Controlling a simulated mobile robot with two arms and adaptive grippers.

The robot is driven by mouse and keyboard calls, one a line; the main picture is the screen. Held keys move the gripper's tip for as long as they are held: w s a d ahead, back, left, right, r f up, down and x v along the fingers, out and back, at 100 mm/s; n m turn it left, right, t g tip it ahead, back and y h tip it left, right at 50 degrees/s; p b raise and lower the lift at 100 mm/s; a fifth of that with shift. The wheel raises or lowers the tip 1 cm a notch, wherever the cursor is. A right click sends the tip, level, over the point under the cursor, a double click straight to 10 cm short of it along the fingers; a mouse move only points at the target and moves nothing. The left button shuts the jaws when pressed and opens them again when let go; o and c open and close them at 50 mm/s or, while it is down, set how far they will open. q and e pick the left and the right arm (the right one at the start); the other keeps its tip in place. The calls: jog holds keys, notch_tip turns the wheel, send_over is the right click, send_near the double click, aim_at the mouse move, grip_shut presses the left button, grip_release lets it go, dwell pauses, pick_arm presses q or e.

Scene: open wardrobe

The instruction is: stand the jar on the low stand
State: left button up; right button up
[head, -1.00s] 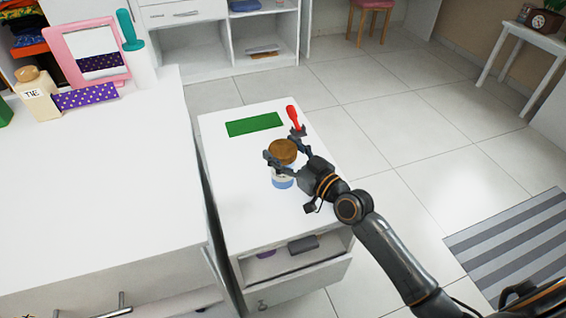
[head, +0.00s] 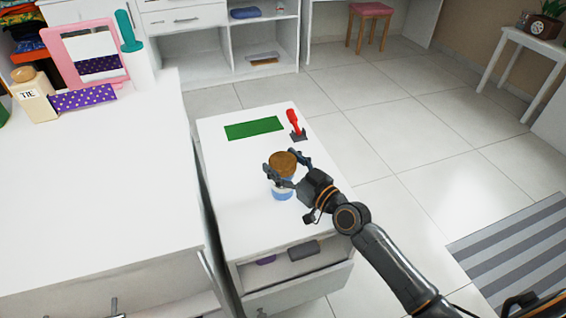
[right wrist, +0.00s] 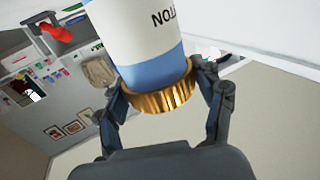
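The jar (head: 283,182) is white and blue with a brown-gold lid. It is roughly upright over the white drawer cabinet (head: 232,215); I cannot tell whether its base touches the top. My right gripper (head: 279,163) has a finger on each side of the jar near the lid and appears shut on it. The right wrist view shows the jar (right wrist: 140,45) between the fingers (right wrist: 158,90), with the ribbed gold lid nearest. A flat green rectangle (head: 255,128) lies behind the jar on the cabinet; it may be the low stand, its height is unclear. My left gripper is not in view.
A red-handled thing on a dark base (head: 294,125) stands right of the green rectangle. The cabinet's drawer (head: 295,290) is open in front. A larger white dresser (head: 90,190) is at left. Cabinet top left of the jar is clear.

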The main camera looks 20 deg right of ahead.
jog(key=shift+o, duration=0.9)
jog(key=shift+r, duration=0.15)
